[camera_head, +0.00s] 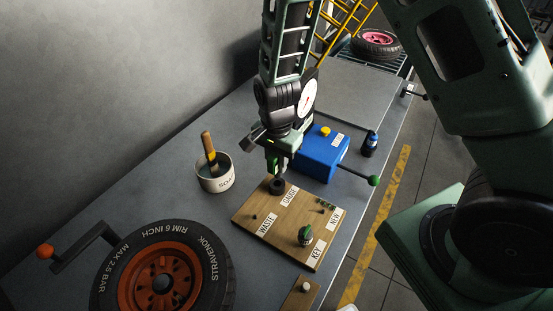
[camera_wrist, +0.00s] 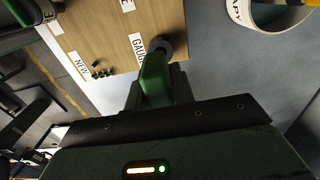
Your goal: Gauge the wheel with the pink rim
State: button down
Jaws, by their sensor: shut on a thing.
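The wheel with the pink rim (camera_head: 376,38) lies at the far end, at the top right of the head view. My gripper (camera_head: 276,166) points down over the wooden board (camera_head: 255,212), at its GAUGE label. In the wrist view my gripper (camera_wrist: 157,88) is shut on a green piece, seemingly the gauge (camera_wrist: 155,72). A black round holder (camera_head: 277,186) is right at its lower end, and also shows in the wrist view (camera_wrist: 173,46). I cannot tell whether the gauge is still seated in it.
A wheel with an orange rim (camera_head: 160,281) lies in front. A soap pot (camera_head: 215,178) with a brush stands left of the board, a blue box (camera_head: 322,154) behind it. A green-knobbed lever (camera_head: 374,180) sticks out right. A green key (camera_head: 306,235) stands on the board.

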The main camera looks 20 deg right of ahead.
aim_at(276, 176)
jog(key=shift+f+b, duration=2.2)
jog(key=shift+f, duration=0.9)
jog(key=c, duration=1.1)
grip_release()
jog(key=shift+r, duration=0.1)
notch_tip(276, 176, up, 17)
jog(key=shift+r+b, duration=0.15)
jog(key=shift+b, duration=0.75)
